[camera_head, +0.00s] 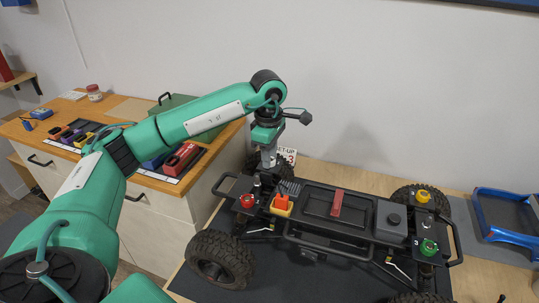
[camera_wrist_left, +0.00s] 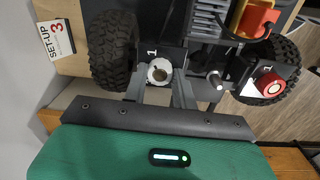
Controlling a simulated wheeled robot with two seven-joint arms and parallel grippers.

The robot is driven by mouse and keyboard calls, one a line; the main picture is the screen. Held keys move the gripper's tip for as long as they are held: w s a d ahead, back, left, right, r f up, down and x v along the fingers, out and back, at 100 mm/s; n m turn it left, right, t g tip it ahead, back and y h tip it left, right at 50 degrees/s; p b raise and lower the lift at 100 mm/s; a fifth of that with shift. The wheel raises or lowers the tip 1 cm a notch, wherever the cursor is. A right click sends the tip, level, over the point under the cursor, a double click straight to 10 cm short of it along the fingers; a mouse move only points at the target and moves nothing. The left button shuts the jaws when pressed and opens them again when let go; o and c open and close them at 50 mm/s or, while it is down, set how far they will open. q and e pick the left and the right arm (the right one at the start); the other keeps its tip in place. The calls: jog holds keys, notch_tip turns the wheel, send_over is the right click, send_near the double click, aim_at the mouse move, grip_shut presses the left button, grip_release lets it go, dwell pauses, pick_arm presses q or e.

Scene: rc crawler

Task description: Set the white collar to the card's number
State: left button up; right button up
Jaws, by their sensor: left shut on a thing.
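The white collar (camera_wrist_left: 159,70) sits at a corner of the black crawler chassis beside a printed 1, in the left wrist view. A dark hole shows in its face. My left gripper (camera_wrist_left: 160,79) is shut on it, with one finger on each side. In the head view my left gripper (camera_head: 268,158) points down at the crawler's far left corner and hides the collar. The set-up card (camera_wrist_left: 57,40) reads SET-UP 3. It also shows behind the gripper in the head view (camera_head: 288,155), partly hidden. My right gripper is not in view.
The crawler (camera_head: 320,240) also carries red (camera_head: 247,201), yellow (camera_head: 422,196) and green (camera_head: 428,247) collars. An orange part (camera_head: 281,204) stands near the red one. A blue tray (camera_head: 510,222) lies at right. A wooden cabinet (camera_head: 160,205) with tools stands at left.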

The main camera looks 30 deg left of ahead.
pick_arm(q)
jog(key=o, duration=1)
jog(key=shift+f, duration=0.1)
jog(key=shift+c, duration=0.2)
